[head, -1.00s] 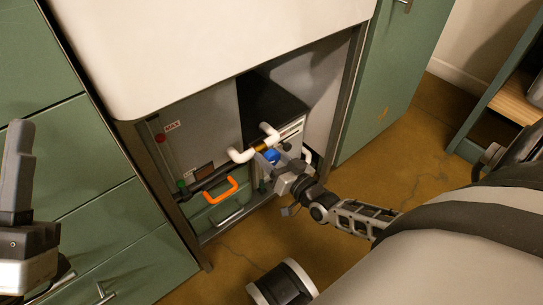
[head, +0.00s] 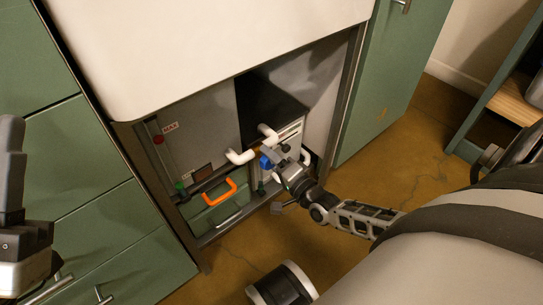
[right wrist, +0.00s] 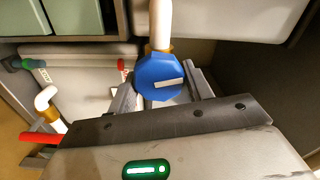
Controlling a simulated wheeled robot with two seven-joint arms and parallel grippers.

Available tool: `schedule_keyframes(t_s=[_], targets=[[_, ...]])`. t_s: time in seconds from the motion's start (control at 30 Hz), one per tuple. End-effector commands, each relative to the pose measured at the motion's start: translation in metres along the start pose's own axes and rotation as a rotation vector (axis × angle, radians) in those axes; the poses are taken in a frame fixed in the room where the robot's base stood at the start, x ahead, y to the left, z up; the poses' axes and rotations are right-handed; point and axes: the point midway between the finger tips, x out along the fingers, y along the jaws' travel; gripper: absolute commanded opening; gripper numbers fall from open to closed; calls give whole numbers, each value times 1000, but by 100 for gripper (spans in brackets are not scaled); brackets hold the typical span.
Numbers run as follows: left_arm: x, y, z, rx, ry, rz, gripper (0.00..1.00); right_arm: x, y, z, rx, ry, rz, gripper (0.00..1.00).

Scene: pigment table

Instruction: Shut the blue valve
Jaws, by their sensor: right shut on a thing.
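The blue valve (head: 265,162) is on a white pipe inside the open cabinet bay under the counter. In the right wrist view the blue knob (right wrist: 158,72) is an angular disc with a white bar that lies mostly crosswise to the white pipe (right wrist: 160,22), slightly tilted. My right gripper (head: 272,160) is shut on the knob; its two fingers (right wrist: 160,95) stand on either side of it. Its far side is hidden in the head view. My left gripper (head: 12,150) is at the left edge, away from the valve, and its jaw opening cannot be made out.
An orange handle (head: 219,192) is left of the valve. A green knob (head: 181,187) and a gauge with a MAX label (head: 169,127) are at the bay's left side. A black-topped box (head: 270,105) stands behind the pipes.

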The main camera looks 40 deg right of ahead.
Motion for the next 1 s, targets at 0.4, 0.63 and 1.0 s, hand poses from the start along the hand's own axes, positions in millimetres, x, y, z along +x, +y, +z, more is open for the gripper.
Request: schedule_keyframes(t_s=[0.4,0.63,1.0], targets=[[0,1,0,8,3,5,36,0,1,1,230,-1,0,28],[0,1,0,8,4,5,36,0,1,1,273,-1,0,28],[-1,1,0,7,2,5,36,1,1,0,280,0,0,28]])
